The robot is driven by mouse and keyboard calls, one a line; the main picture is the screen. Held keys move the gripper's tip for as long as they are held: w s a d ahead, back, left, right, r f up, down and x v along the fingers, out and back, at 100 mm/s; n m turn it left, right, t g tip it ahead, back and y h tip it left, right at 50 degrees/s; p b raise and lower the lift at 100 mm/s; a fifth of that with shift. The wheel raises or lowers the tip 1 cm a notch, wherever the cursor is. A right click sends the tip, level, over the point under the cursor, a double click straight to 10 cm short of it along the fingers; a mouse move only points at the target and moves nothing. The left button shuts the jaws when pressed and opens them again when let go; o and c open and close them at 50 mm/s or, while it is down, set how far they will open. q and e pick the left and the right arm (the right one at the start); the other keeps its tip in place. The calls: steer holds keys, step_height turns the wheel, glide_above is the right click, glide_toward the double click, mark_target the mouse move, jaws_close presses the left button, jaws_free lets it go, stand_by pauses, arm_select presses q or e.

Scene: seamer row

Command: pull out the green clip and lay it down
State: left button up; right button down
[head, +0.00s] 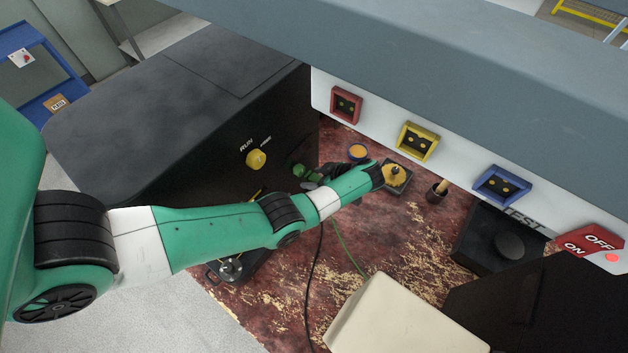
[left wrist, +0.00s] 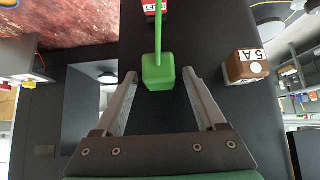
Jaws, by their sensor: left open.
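The green clip (left wrist: 158,72) is a small green block with a green cord running up from it, seen in the left wrist view against a dark panel. My left gripper (left wrist: 160,76) is open, with one finger on each side of the clip. Gaps show between the fingers and the clip. In the head view my left arm reaches across the bench and its wrist folds back toward the dark machine's side, where I cannot clearly tell clip from gripper. A green cord (head: 345,252) hangs down onto the bench there. My right gripper is not in view.
The dark machine (head: 170,120) has a yellow knob (head: 256,159). A brown block marked 5A (left wrist: 246,66) is right of the clip. Red (head: 346,105), yellow (head: 418,141) and blue (head: 502,185) sockets line the white panel. A beige box (head: 400,318) stands in front.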

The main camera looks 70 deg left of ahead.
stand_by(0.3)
arm_select(q)
steer(key=shift+c, duration=0.3)
jaws_close()
stand_by(0.4)
steer(key=shift+w+d+b, duration=0.45)
steer(key=shift+w+d, duration=0.1)
steer(key=shift+d, duration=0.3)
steer(key=shift+w+d+b, duration=0.4)
steer(key=shift+w+d, duration=0.15)
steer(key=shift+d, duration=0.25)
steer(key=shift+w+d+b, duration=0.45)
steer(key=shift+w+d, duration=0.1)
steer(key=shift+d, duration=0.3)
